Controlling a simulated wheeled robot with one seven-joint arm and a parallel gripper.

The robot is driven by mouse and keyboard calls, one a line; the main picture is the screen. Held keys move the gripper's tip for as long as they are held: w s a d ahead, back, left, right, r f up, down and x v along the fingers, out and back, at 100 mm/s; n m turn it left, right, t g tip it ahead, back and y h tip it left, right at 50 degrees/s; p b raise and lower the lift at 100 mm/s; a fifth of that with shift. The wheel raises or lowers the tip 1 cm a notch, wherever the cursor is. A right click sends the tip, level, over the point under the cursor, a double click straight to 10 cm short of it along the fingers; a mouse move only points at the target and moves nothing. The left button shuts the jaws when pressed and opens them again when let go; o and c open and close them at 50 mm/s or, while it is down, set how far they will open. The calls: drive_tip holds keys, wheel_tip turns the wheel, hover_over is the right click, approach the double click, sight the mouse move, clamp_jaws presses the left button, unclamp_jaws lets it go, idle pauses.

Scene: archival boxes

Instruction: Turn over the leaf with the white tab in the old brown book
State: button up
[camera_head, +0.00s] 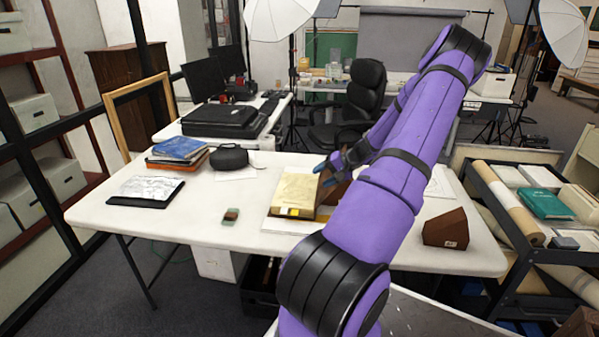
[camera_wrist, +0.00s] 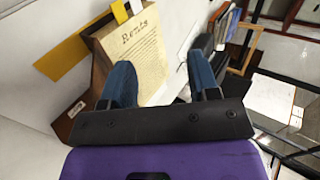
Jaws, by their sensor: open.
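The old book (camera_head: 297,188) lies on the white table with a cream page facing up; the wrist view shows the printed page (camera_wrist: 138,45) headed "Rents". A yellow tab (camera_head: 292,212) sticks out at its near edge and also shows in the wrist view (camera_wrist: 62,57). Beside it, a small white tab (camera_wrist: 119,11) shows in the wrist view. My gripper (camera_head: 325,172) is at the book's right side, its blue fingers apart and empty. In the wrist view the fingers (camera_wrist: 161,78) overlap the page; I cannot tell whether they touch it.
A brown wedge (camera_head: 338,191) stands at the book's right, partly hidden by my arm; another (camera_head: 446,228) stands further right. A small green-and-brown block (camera_head: 231,216) lies left of the book. Stacked books (camera_head: 178,150) and a dark pouch (camera_head: 229,157) lie behind.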

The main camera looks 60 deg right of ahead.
drive_tip(key=w+a+r+n+g, duration=0.3)
drive_tip(key=w+a+r, duration=0.3)
drive_tip(key=a+r, duration=0.3)
drive_tip(key=w+a+r+n+g, duration=0.3)
drive_tip(key=w+a+r, duration=0.3)
drive_tip(key=a, duration=0.5)
drive_tip(key=s+a+r+n+g+h, duration=0.1)
drive_tip(key=a+r+n+h, duration=0.1)
drive_tip(key=a+r, duration=0.5)
drive_tip(key=s+a+r+n+g+h, duration=0.1)
drive_tip(key=a+r, duration=0.4)
drive_tip(key=a, duration=0.4)
drive_tip(key=s+a+r+n+t, duration=0.1)
drive_tip(key=s+a+r+n, duration=0.1)
drive_tip(key=s+a, duration=0.5)
drive_tip(key=s+a+r+n+t+h, duration=0.1)
drive_tip(key=s+a+r+n+t, duration=0.1)
drive_tip(key=s+a+r, duration=0.3)
drive_tip(key=s+a, duration=0.3)
drive_tip(key=s, duration=0.1)
drive_tip(key=shift+s+r, duration=0.2)
drive_tip(key=shift+s, duration=0.2)
drive_tip(key=shift+w, duration=0.15)
